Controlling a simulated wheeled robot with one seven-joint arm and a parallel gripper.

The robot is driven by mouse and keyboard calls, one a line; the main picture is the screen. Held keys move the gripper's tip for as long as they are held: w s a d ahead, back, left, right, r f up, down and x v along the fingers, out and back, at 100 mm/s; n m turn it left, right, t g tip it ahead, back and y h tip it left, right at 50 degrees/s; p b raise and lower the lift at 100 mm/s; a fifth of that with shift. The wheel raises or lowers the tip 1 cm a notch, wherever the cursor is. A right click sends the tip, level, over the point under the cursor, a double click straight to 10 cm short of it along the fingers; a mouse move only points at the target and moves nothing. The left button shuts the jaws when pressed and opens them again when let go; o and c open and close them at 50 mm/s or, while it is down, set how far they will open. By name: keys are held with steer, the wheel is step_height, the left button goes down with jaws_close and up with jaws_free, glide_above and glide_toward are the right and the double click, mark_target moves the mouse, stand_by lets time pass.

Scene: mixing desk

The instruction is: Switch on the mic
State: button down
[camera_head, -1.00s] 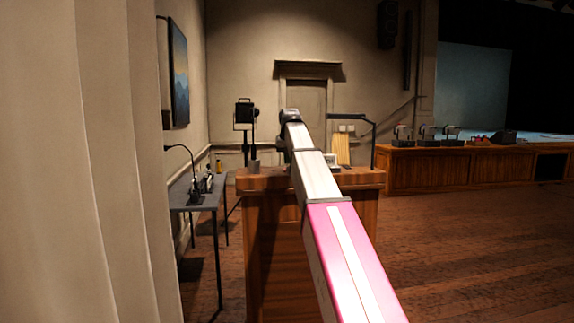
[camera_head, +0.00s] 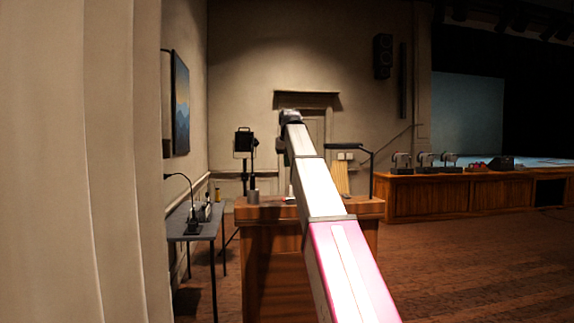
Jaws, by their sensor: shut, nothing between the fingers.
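A thin dark gooseneck shape (camera_head: 180,178) rises from the small grey table (camera_head: 183,228) at the left. It looks like a microphone, but it is too small to be sure, and no switch can be made out. My arm reaches from the bottom right up over the wooden desk (camera_head: 270,238) to a dark joint in front of the door. My gripper does not show; it may be hidden behind the arm. The arm also covers the middle of the desk top.
A lamp (camera_head: 244,142) stands behind. A curtain or column (camera_head: 80,160) fills the left edge. Open wooden floor (camera_head: 470,255) lies to the right.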

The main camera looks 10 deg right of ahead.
steer(key=shift+w, duration=0.1)
steer(key=shift+w+a+r, duration=0.1)
steer(key=shift+w+r, duration=0.15)
steer(key=shift+w, duration=0.1)
stand_by(0.3)
steer(key=x, duration=1.2)
steer(key=shift+s+f, duration=0.3)
steer(key=shift+f, duration=0.05)
steer(key=shift+w+f, duration=0.15)
steer(key=shift+f, duration=0.55)
steer(key=shift+w+f, duration=0.1)
steer(key=shift+f, duration=0.3)
